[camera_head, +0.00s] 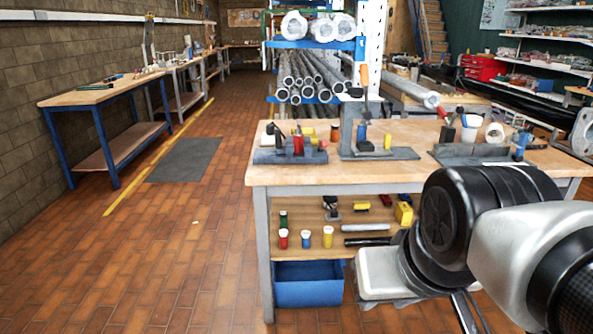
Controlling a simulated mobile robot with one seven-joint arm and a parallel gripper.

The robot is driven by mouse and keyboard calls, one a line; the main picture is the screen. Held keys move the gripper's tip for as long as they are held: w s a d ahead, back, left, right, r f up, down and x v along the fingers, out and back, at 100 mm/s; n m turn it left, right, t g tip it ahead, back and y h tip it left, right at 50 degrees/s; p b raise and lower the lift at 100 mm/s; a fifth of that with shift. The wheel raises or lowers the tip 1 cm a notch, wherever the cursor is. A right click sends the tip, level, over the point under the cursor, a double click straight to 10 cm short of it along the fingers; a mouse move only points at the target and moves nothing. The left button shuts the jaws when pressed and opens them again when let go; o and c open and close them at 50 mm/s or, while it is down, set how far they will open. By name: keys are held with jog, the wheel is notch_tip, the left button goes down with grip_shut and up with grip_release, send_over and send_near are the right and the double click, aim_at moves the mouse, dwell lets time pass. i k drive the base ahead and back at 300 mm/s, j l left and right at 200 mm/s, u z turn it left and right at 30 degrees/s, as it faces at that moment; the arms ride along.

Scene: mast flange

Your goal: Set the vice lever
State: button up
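A wooden-topped workbench (430,133) with grey legs stands ahead of me. On it, a grey fixture with a flat base and an upright (347,130) carries a dark lever with an orange handle (364,76), standing about upright. This may be the vice lever; I cannot tell for sure. A second grey fixture (283,154) with red and yellow parts is on the left of the top, and a third (470,154) on the right, with a dark lever and red tip (443,113). My gripper (466,312) is low at right, in front of the bench, apart from the levers; its fingertips are cut off or hidden.
A rack of metal pipes (305,77) stands behind. The brick floor (190,260) at left is clear, with a dark mat (184,160).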

aim_at(324, 143)
jog(key=i+j, duration=1)
jog(key=j, duration=0.15)
jog(key=l+z, duration=0.05)
